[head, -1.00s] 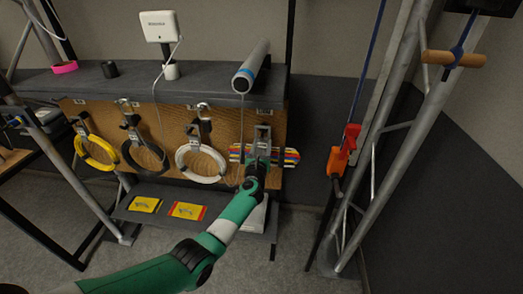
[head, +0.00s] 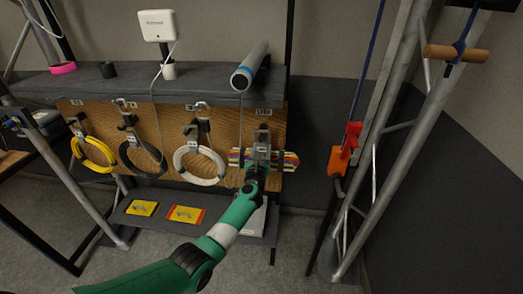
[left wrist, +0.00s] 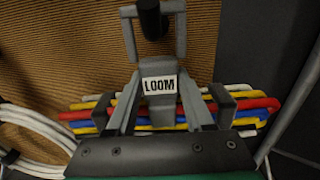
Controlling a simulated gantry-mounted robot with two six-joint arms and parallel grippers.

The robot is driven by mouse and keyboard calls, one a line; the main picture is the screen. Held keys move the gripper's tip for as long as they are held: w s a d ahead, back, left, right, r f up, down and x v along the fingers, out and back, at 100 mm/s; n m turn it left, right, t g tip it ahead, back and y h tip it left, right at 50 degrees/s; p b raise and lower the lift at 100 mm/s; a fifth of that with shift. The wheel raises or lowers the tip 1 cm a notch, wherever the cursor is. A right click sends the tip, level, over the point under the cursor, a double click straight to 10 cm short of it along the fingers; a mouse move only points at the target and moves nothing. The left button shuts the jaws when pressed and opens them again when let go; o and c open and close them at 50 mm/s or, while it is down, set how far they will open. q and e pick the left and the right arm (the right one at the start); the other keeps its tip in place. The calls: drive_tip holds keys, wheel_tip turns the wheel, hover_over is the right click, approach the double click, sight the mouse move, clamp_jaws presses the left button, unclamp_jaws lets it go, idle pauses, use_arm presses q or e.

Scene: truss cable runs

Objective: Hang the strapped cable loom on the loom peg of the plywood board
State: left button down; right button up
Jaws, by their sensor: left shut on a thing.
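The strapped cable loom, a flat bundle of red, blue, yellow and white cables (head: 290,160), lies across the front of the plywood board (head: 100,108) at its right end. It also shows in the left wrist view (left wrist: 258,105). My left gripper (head: 260,158) is shut on its grey strap piece, labelled LOOM (left wrist: 160,85). Above the label, a grey rectangular loop (left wrist: 130,38) frames the black loom peg (left wrist: 152,20). The peg's end covers the middle of the loop's top bar and appears to pass through the loop. The peg's base is hidden. My right gripper is not in view.
White (head: 200,180), black (head: 128,157) and yellow (head: 80,155) cable coils hang along the board to the left. A grey roll (head: 250,68) lies on the shelf above. An orange-red device (head: 343,155) hangs by the truss at right. A lower shelf holds yellow cards (head: 186,214).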

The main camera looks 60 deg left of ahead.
use_arm(q)
drive_tip(key=shift+c, duration=1)
unclamp_jaws()
drive_tip(key=shift+w+a+r, duration=0.1)
drive_tip(key=shift+r, duration=0.1)
drive_tip(key=shift+f, duration=0.3)
drive_tip(key=shift+s+d+r+p, duration=0.2)
drive_tip(key=shift+s+d+p, duration=0.05)
drive_tip(key=shift+d+p, duration=0.2)
drive_tip(key=p+v, duration=0.2)
drive_tip(key=v, duration=0.1)
drive_tip(key=p+v, duration=0.1)
drive_tip(key=v, duration=0.1)
drive_tip(key=shift+r+p, duration=0.25)
drive_tip(key=shift+p, duration=0.1)
drive_tip(key=p+v, duration=0.1)
drive_tip(key=v, duration=0.4)
drive_tip(key=shift+s+d+f+p, duration=0.25)
drive_tip(key=shift+d+p, duration=0.05)
drive_tip(key=shift+p, duration=0.05)
